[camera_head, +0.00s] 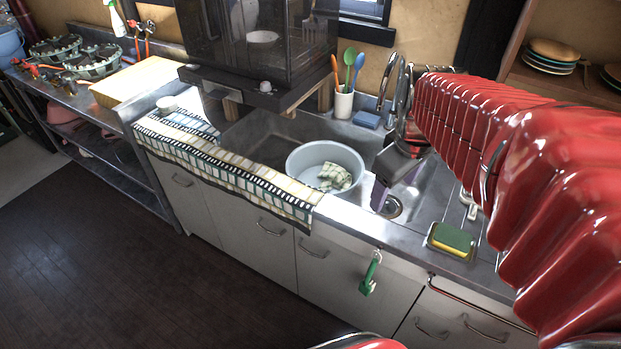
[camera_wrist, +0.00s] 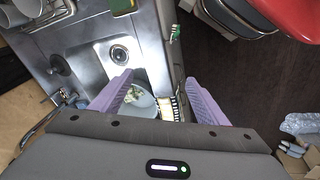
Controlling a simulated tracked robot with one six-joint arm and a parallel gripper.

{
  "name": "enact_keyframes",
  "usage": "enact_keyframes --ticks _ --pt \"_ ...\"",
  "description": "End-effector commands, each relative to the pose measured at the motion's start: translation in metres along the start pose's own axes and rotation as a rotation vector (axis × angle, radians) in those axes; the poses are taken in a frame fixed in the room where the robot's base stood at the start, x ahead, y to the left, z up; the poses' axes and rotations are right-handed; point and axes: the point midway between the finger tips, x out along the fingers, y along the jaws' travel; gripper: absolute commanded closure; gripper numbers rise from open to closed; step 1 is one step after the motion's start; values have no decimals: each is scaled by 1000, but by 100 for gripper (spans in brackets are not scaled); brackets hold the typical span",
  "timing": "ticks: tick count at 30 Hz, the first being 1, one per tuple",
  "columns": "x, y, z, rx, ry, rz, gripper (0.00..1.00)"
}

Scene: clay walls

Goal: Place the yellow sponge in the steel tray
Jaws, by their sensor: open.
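A sponge with a green top and yellow lower layer (camera_head: 453,239) lies on the counter's front edge, right of the sink, in the head view. A thin pale edge shows around it; I cannot tell if this is a tray. It shows partly at the top of the wrist view (camera_wrist: 122,6). I cannot clearly pick out the steel tray. My gripper (camera_head: 388,192) is over the sink, left of the sponge and apart from it. In the wrist view its purple fingers (camera_wrist: 159,76) are spread wide with nothing between them.
A grey basin (camera_head: 297,158) with a checked cloth (camera_head: 335,176) stands in the sink. A striped towel (camera_head: 225,165) hangs over the counter's front edge. A utensil cup (camera_head: 344,103), a blue block (camera_head: 367,119) and the faucet (camera_head: 391,75) stand behind.

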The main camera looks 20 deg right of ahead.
Motion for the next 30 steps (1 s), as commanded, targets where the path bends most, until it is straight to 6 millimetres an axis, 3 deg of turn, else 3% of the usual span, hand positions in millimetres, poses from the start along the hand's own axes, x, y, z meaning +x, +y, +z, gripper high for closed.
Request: enact_keyframes --ticks 9,18,23,30 --pt "-31 -86 -14 172 138 14 32" --pt "-46 -151 -7 335 258 -35 32" --pt "-48 -164 -4 377 281 -53 32" --pt "-48 -164 -4 382 281 -54 32"
